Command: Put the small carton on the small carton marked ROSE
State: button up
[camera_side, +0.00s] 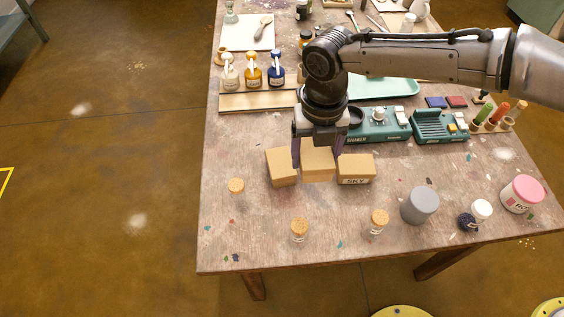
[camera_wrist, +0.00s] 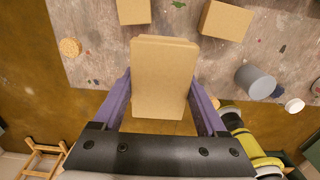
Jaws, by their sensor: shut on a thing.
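My gripper (camera_side: 318,158) points down, with purple fingers on either side of a plain tan carton (camera_side: 318,167). In the wrist view this carton (camera_wrist: 163,80) fills the space between the fingers, and no lettering shows on it. It appears to be held above the table, though its height is hard to tell. A second tan carton (camera_side: 282,168) stands to its left, partly behind a finger, with no readable label. A third carton (camera_side: 357,166), marked SKY, stands to its right. Both also show at the wrist view's top, left (camera_wrist: 133,11) and right (camera_wrist: 225,20). No ROSE marking is legible.
Cork-topped jars (camera_side: 299,230), a grey cylinder (camera_side: 420,205) and a pink-lidded jar (camera_side: 522,194) stand towards the front. Green devices (camera_side: 440,125) and a wooden rack (camera_side: 258,101) with bottles lie behind. Bare table shows at the left front.

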send_over(282, 174)
notch_tip(282, 174, down, 7)
jog(key=shift+r, duration=0.1)
jog(key=shift+f, duration=1.7)
jog(key=shift+f, duration=0.1)
jog(key=o, duration=1.4)
jog(key=shift+f, duration=0.1)
notch_tip(282, 174, up, 12)
jog(key=shift+r, duration=0.2)
